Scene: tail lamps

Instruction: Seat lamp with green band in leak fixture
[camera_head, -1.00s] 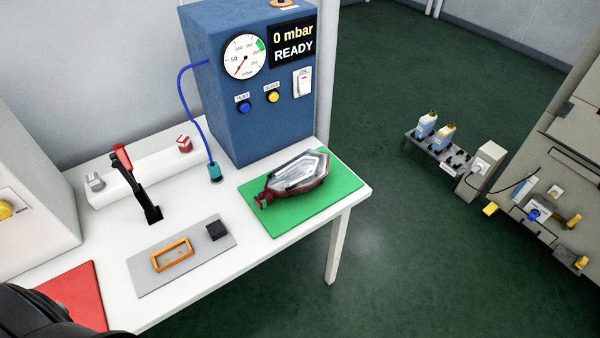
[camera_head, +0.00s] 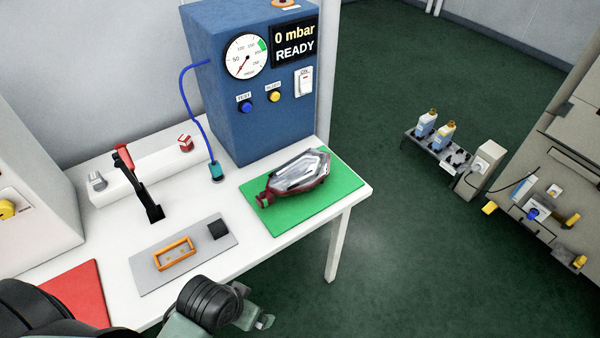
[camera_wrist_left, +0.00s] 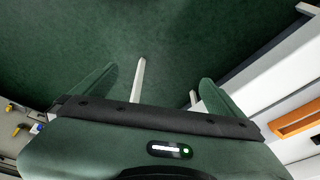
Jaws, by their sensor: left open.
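A lamp (camera_head: 296,177) with a clear lens and dark red housing lies on the green mat (camera_head: 335,192) at the table's right end; I cannot make out a green band on it. The fixture is a grey plate (camera_head: 150,273) with an orange frame (camera_head: 175,254) and a dark block (camera_head: 218,230). A red-handled lever clamp (camera_head: 138,182) stands behind it. My left gripper (camera_head: 262,321) is off the table's front edge, apart from lamp and fixture. In the left wrist view its fingers (camera_wrist_left: 155,90) are spread and empty, with the orange frame (camera_wrist_left: 297,118) at the right.
A blue tester (camera_head: 245,120) reading "0 mbar READY" stands at the back, its blue hose ending in a teal connector (camera_head: 216,171). A red mat (camera_head: 78,292) lies at the left. A rack with bottles (camera_head: 437,150) stands right of the table, with open green floor between.

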